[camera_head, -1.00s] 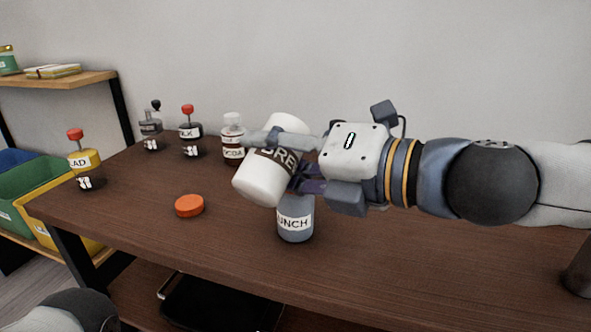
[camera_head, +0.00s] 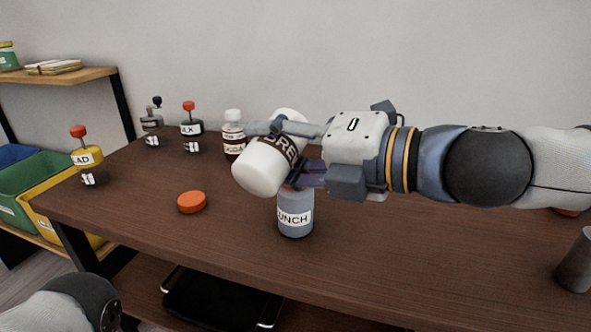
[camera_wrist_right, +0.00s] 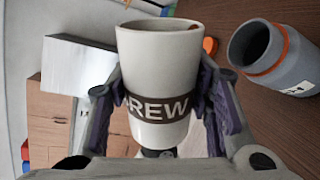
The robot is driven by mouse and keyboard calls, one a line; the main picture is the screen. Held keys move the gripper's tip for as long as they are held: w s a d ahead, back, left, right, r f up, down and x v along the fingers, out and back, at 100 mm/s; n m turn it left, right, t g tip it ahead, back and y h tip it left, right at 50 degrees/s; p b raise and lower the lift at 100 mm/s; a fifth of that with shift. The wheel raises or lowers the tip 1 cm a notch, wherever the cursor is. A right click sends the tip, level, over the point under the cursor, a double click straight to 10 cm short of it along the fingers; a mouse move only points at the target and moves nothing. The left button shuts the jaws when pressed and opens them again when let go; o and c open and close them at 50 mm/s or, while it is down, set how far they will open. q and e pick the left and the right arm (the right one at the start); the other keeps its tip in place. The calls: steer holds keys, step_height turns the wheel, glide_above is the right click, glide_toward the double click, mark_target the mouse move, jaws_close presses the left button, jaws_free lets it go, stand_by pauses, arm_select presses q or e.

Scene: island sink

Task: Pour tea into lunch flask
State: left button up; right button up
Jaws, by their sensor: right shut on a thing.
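My right gripper (camera_head: 286,156) is shut on a white cup (camera_head: 262,167) with a dark band reading "BREW". The cup is tilted and held above the flask in the head view. It also shows in the right wrist view (camera_wrist_right: 160,65), between both fingers, with its mouth at the top of that picture. The grey-blue lunch flask (camera_head: 295,212) stands on the table just below the gripper, partly hidden at its top. In the right wrist view the flask (camera_wrist_right: 275,50) has an open mouth with an orange rim. No stream of tea is visible. My left gripper is out of view.
An orange lid (camera_head: 191,202) lies left of the flask on the brown table (camera_head: 150,225). A dark cylinder (camera_head: 577,262) stands at right.

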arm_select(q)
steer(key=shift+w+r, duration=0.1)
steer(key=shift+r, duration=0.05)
arm_select(e)
steer(key=shift+r, duration=0.15)
arm_select(q)
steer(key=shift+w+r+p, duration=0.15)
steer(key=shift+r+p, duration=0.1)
steer(key=shift+p, duration=0.15)
arm_select(e)
steer(key=shift+w+f+m+g, duration=0.15)
steer(key=shift+f+m+g, duration=0.2)
steer(key=shift+m, duration=0.55)
stand_by(0.6)
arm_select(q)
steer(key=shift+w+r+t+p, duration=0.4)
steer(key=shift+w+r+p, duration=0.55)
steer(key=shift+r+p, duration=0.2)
arm_select(e)
steer(key=shift+w+d+r+m, duration=0.2)
steer(key=shift+r+m, duration=0.3)
steer(key=shift+m, duration=0.4)
stand_by(0.3)
